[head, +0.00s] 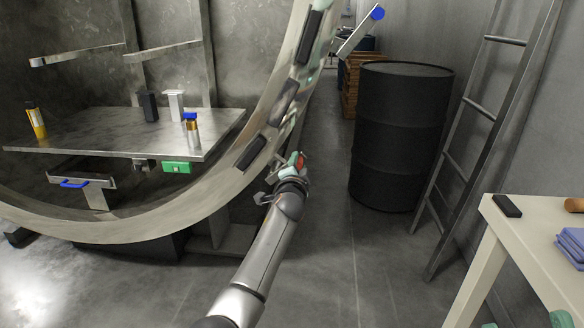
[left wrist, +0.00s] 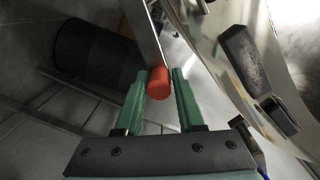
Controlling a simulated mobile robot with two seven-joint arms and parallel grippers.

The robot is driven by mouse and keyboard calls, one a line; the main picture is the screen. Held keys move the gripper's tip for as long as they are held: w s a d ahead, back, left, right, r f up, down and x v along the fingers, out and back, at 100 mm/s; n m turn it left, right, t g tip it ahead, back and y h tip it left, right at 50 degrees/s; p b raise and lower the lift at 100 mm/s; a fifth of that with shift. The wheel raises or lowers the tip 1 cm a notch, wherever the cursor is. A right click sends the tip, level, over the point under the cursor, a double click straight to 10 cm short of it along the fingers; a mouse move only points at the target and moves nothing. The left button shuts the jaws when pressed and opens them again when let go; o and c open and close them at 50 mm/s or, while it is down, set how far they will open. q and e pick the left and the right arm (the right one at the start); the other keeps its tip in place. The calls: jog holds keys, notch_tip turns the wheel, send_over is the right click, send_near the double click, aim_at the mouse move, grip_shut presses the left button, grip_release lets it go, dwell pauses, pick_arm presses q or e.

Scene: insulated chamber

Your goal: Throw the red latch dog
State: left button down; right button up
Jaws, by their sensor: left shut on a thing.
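The red latch dog shows its red knob (left wrist: 158,84) in the left wrist view, at the end of a grey bar that runs up and away. In the head view the red knob (head: 299,161) is small and partly hidden at the right side of the big round metal rim (head: 205,222). My left gripper (head: 293,165) is at this knob, its green fingers shut on it. In the left wrist view the fingers (left wrist: 159,72) stand on either side of the knob.
A blue-tipped bar (head: 377,13) sticks out at the rim's upper right. Dark blocks (head: 250,153) line the rim. A black drum (head: 401,135) and a leaning ladder (head: 480,130) stand at right. A pale table (head: 481,255) is at lower right. The floor between is clear.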

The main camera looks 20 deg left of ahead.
pick_arm(q)
jog(key=shift+w+d+f+m+b, duration=0.1)
jog(key=shift+d+f+m+b, duration=0.2)
jog(key=shift+f+m+b, duration=0.45)
pick_arm(e)
jog(key=shift+a+f, duration=0.15)
jog(key=shift+f, duration=0.75)
pick_arm(q)
jog(key=shift+d+m, duration=0.1)
jog(key=shift+m, duration=0.15)
jog(key=c, duration=0.6)
grip_release()
jog(key=shift+d, duration=0.1)
pick_arm(e)
jog(key=shift+r, duration=0.1)
